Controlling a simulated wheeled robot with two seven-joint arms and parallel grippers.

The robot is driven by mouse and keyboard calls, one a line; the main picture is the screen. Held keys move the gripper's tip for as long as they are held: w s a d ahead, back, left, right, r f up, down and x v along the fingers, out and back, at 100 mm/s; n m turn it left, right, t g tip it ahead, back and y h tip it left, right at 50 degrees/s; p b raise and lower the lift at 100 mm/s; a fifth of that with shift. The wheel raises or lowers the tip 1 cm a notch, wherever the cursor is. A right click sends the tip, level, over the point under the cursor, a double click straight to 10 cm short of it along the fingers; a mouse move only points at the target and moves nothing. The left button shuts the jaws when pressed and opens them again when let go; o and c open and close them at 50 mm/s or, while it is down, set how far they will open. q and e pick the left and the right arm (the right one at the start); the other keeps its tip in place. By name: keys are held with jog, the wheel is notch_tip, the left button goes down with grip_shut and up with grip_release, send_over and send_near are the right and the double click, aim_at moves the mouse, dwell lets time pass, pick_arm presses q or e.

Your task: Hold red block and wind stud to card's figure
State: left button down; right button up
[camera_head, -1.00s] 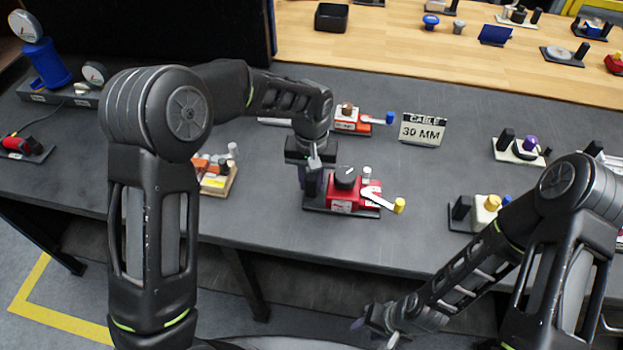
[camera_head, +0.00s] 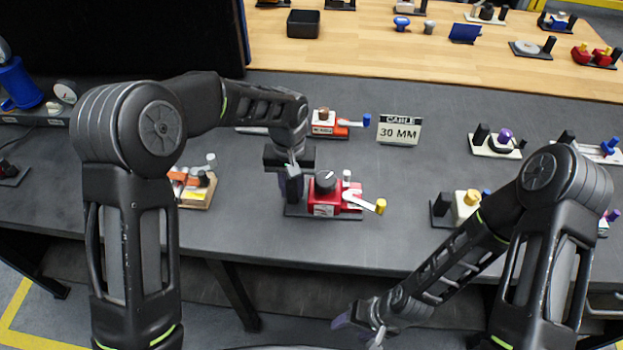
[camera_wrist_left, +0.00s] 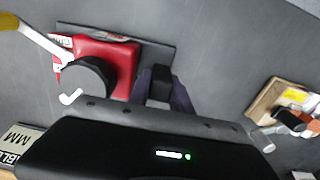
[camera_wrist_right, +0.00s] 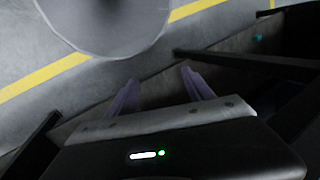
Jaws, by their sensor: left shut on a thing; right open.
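The red block (camera_head: 322,207) sits on a dark base plate on the grey table, with a black dial on top, a small pale stud (camera_head: 347,175) and a white crank with a yellow knob (camera_head: 380,206) pointing right. The red block also shows in the left wrist view (camera_wrist_left: 108,62). My left gripper (camera_head: 291,190) is shut on the black post (camera_wrist_left: 160,84) at the left end of that base. The card (camera_head: 399,131) behind reads "CABLE 30 MM". My right gripper (camera_wrist_right: 157,80) is open and empty, low in front of the table. The dial's reading is too small to tell.
An orange device with a blue knob (camera_head: 327,124) stands behind the red block. Another orange device on a wooden base (camera_head: 196,190) is to its left. A device with a cream block (camera_head: 466,205) is to the right. The table between the red and cream devices is clear.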

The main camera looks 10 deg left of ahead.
pick_arm(q)
jog(key=shift+s+f, duration=0.15)
jog(key=shift+f, duration=0.15)
pick_arm(e)
jog(key=shift+o, duration=0.6)
jog(key=w+a+r+n+y, duration=0.1)
jog(key=w+a+r, duration=0.1)
jog(key=a+r, duration=0.2)
jog(key=shift+w+a, duration=0.2)
jog(key=shift+a, duration=0.1)
jog(key=w+a+r+n+g+y, duration=0.1)
jog(key=w+a+r+n+y, duration=0.15)
jog(key=a+r, duration=0.4)
pick_arm(q)
jog(key=shift+s, duration=0.1)
pick_arm(e)
notch_tip(320, 180, up, 26)
jog(key=n+h, duration=0.4)
jog(key=n, duration=1.5)
send_over(326, 179)
jog(key=w+d, duration=0.1)
jog(key=d, duration=0.4)
jog(key=shift+a, duration=0.1)
jog(key=x, duration=1.2)
jog(key=shift+a+r, duration=0.1)
jog(key=shift+a, duration=0.1)
